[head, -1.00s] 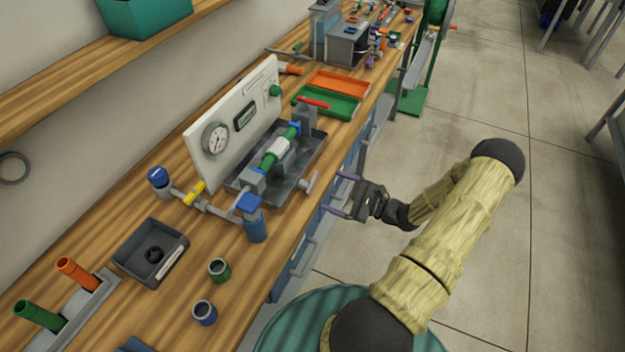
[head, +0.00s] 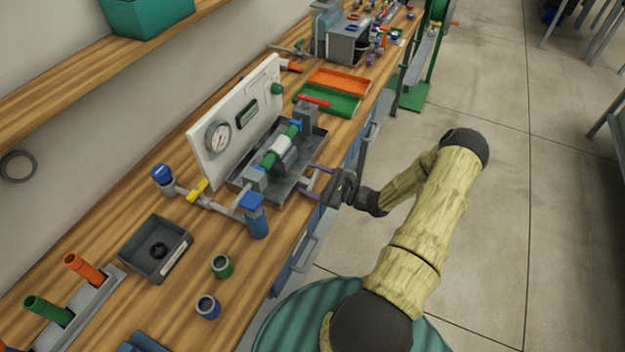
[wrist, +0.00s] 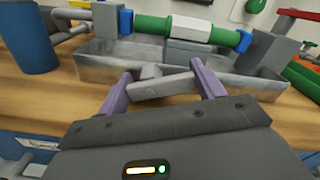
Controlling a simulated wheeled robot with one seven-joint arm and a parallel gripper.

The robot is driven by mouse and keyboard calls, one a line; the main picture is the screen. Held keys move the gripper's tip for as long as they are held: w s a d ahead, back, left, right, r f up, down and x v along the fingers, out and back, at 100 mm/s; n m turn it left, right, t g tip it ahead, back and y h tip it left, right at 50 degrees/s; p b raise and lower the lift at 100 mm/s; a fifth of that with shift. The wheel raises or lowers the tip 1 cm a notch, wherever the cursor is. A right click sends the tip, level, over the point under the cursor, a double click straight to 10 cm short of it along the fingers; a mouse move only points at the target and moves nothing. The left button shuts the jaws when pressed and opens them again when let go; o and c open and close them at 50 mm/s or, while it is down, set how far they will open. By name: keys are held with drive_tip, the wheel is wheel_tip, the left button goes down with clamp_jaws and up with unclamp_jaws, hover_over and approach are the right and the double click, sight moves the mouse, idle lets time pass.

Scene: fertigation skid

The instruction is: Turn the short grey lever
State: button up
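The short grey lever (wrist: 165,84) sits at the front side of the grey metal tray (wrist: 110,66) of the skid and lies roughly crosswise in the wrist view. My gripper (wrist: 162,79) is open, with one purple finger near each end of the lever. I cannot tell whether either finger touches it. In the head view my gripper (head: 310,181) is at the bench's front edge, beside the tray, and its fingers largely hide the lever.
A green and white pipe section (head: 282,146) runs above the tray, with a white gauge panel (head: 237,120) behind it. A blue-capped fitting (head: 256,215) stands to the left of my gripper. A red handle (head: 315,101) and green tray (head: 333,103) are farther back.

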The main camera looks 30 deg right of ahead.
drive_tip(key=shift+c, duration=1.4)
drive_tip(key=shift+f, duration=0.1)
drive_tip(key=shift+d+f+m, duration=0.1)
drive_tip(key=shift+f+m, duration=0.05)
drive_tip(key=shift+m, duration=0.95)
drive_tip(key=shift+d+f+m, duration=0.1)
drive_tip(key=shift+f+m, duration=0.05)
drive_tip(key=shift+m, duration=0.95)
drive_tip(key=o, duration=1)
drive_tip(key=shift+c, duration=0.2)
drive_tip(key=shift+o, duration=0.2)
drive_tip(key=shift+a, duration=0.1)
